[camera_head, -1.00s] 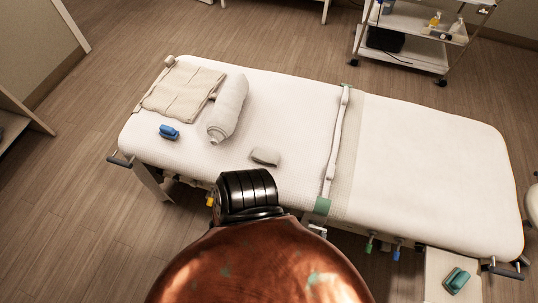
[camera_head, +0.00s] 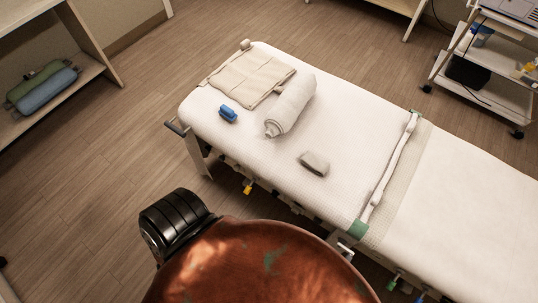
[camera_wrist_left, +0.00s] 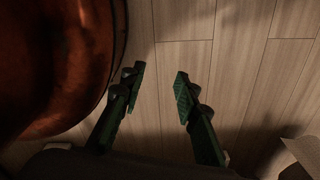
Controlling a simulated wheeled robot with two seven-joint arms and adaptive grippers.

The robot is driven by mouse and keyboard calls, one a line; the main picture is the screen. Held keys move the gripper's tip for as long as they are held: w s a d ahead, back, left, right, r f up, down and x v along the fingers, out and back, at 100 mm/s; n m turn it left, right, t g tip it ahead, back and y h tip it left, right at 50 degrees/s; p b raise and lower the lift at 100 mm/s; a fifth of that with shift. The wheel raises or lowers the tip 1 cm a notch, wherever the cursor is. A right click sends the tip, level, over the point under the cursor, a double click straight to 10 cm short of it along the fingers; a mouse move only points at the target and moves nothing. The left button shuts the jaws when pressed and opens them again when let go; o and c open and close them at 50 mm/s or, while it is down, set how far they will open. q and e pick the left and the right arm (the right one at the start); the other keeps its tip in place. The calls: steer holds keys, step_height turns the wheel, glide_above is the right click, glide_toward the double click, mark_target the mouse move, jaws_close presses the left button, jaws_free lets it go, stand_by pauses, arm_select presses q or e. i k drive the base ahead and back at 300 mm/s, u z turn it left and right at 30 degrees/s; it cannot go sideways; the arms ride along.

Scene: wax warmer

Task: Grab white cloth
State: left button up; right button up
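A small folded whitish-grey cloth (camera_head: 314,163) lies on the padded white bed (camera_head: 345,130) near its front edge. A larger rolled white towel (camera_head: 291,105) lies behind and to the left of it, beside a flat beige folded cloth (camera_head: 253,78). My left gripper (camera_wrist_left: 160,75) is open and empty in the left wrist view, with its green fingers apart over the wooden floor. Neither gripper shows in the head view, and nothing touches the cloths.
A blue object (camera_head: 228,114) sits at the bed's left end. A strap (camera_head: 392,172) crosses the bed. A shelf with rolled towels (camera_head: 45,90) stands at the left, and a wheeled cart (camera_head: 482,85) at the back right. Floor left of the bed is clear.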

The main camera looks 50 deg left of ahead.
mark_target(321, 166)
steer(key=u, duration=0.5)
